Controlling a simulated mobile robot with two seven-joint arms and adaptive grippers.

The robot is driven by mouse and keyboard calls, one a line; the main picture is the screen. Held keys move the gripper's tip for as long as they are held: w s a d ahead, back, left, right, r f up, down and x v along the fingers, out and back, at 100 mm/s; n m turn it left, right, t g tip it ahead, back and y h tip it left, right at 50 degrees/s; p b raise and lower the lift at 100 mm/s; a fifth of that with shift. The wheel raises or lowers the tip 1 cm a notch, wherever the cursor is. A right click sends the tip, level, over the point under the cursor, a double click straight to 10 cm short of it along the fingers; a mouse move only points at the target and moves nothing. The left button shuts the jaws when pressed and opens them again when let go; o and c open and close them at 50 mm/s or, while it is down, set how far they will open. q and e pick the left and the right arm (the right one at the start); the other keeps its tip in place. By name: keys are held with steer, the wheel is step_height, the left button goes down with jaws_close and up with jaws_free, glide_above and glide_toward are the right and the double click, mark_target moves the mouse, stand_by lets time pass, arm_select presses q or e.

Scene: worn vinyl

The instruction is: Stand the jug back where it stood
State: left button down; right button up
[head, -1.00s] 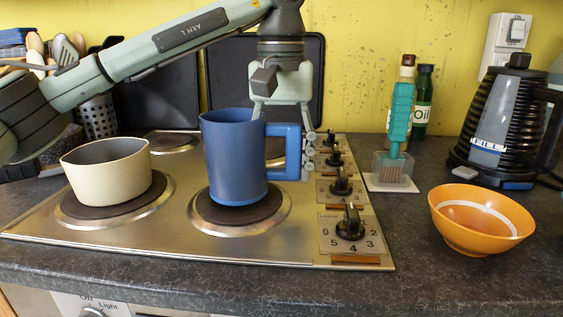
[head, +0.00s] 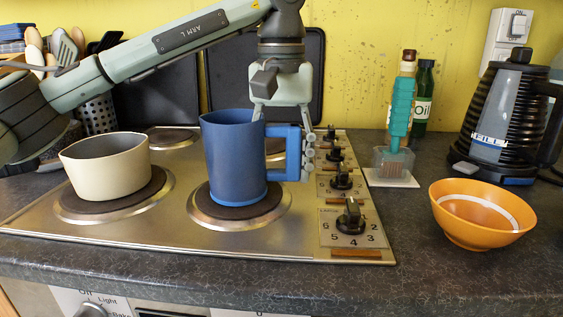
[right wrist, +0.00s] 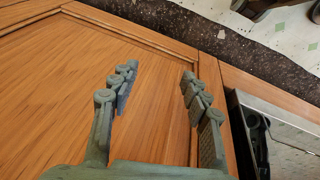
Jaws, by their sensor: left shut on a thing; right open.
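The blue jug (head: 235,160) stands upright at the front right burner (head: 210,218) of the hob in the head view. Its base appears to be on or just above the dark plate; I cannot tell which. Its handle points right. My left gripper (head: 287,158) comes down from above behind the jug and is shut on the handle; one finger shows at the handle's right side and the other is mostly hidden. My right gripper (right wrist: 157,88) is open and empty in the right wrist view, in front of a wooden cabinet door.
A cream pot (head: 105,170) sits on the front left burner, close to the jug. Hob knobs (head: 350,218) lie right of the jug. Further right are a brush in a holder (head: 394,165), an oil bottle (head: 423,100), an orange bowl (head: 480,225) and a kettle (head: 500,120).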

mark_target(282, 125)
arm_select(q)
steer(key=shift+f, duration=0.1)
steer(key=c, duration=0.6)
jaws_free()
steer(key=shift+r+p, duration=1.2)
steer(key=shift+r, duration=2.8)
